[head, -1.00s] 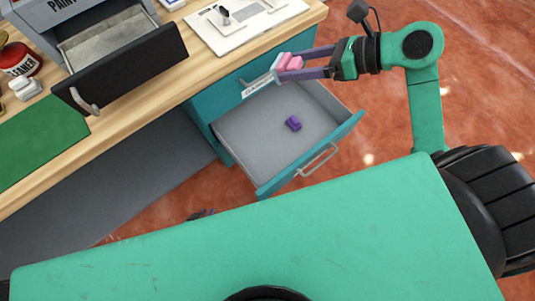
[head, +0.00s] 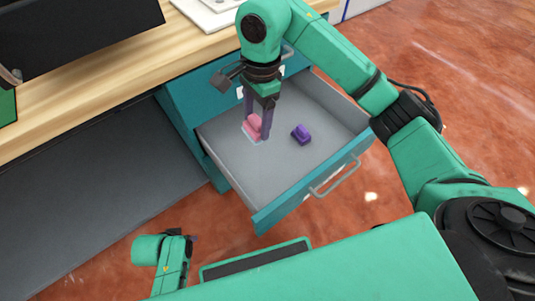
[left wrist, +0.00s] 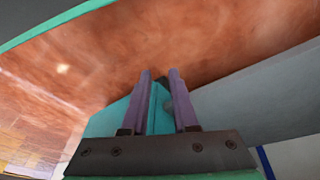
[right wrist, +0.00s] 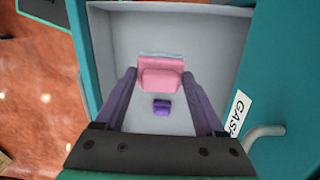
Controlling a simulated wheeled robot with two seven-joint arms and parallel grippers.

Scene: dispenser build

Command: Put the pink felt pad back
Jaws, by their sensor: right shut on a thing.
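The pink felt pad (head: 253,126) is between the fingers of my right gripper (head: 257,130), inside the open teal drawer (head: 222,143) near its back left. In the right wrist view the pink pad (right wrist: 160,75) spans the gap between the fingertips of my right gripper (right wrist: 160,82). A pale blue edge shows along the pad. I cannot tell whether the pad touches the drawer floor. My left gripper (left wrist: 160,75) has a narrow empty gap between its fingers in the left wrist view, away from the drawer's inside.
A purple block (head: 301,134) lies on the drawer floor, right of the pad. The drawer handle (head: 335,176) sticks out in front. The wooden worktop (head: 100,105) with a dark open bin (head: 80,35) is at the left. The drawer's front part is clear.

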